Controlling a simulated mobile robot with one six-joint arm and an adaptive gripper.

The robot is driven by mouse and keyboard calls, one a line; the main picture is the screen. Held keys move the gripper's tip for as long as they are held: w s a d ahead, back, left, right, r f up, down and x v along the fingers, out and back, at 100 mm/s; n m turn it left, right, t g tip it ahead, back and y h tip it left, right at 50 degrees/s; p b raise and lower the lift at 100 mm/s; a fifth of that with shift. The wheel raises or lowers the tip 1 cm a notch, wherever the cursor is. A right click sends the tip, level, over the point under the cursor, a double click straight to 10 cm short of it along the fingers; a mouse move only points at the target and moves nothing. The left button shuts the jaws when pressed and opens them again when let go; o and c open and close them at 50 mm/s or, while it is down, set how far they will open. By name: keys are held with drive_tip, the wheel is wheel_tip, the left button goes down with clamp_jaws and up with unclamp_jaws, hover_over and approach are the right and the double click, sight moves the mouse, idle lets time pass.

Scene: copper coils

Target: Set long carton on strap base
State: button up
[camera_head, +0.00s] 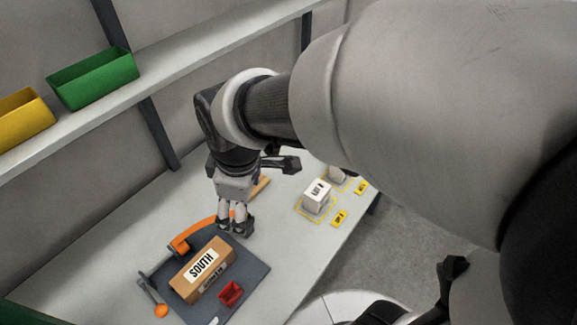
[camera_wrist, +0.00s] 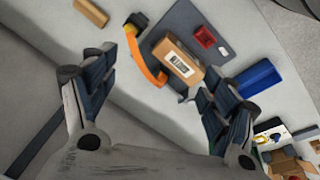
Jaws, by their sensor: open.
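A long brown carton (camera_head: 203,269) with a white label reading SOUTH lies flat on a dark grey base plate (camera_head: 247,279). In the wrist view the carton (camera_wrist: 178,60) shows between my finger lines, on the base (camera_wrist: 190,18). An orange strap (camera_head: 191,235) curves off the base's far side; in the wrist view the strap (camera_wrist: 145,62) lies beside the carton. My gripper (camera_head: 237,223) is open and empty, pointing down above the table near the base's far edge. It is apart from the carton, beyond it. In the wrist view my gripper (camera_wrist: 168,60) has its fingers spread wide.
A red tray (camera_head: 231,293) sits on the base beside the carton. A light brown block (camera_head: 259,187) lies behind my gripper. White boxes (camera_head: 317,198) stand on yellow-marked spots at right. Green (camera_head: 95,78) and yellow (camera_head: 24,117) bins sit on the shelf. A blue bin (camera_wrist: 259,80) shows too.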

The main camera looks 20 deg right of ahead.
drive_tip(key=s+d+r+m+t, duration=0.2)
drive_tip(key=s+d+r+m, duration=0.4)
drive_tip(key=s+d+m, duration=0.3)
drive_tip(key=s+m, duration=0.2)
drive_tip(key=m, duration=0.1)
drive_tip(key=shift+s+d+h, duration=0.25)
drive_tip(key=shift+s+h, duration=0.05)
drive_tip(key=shift+h, duration=0.1)
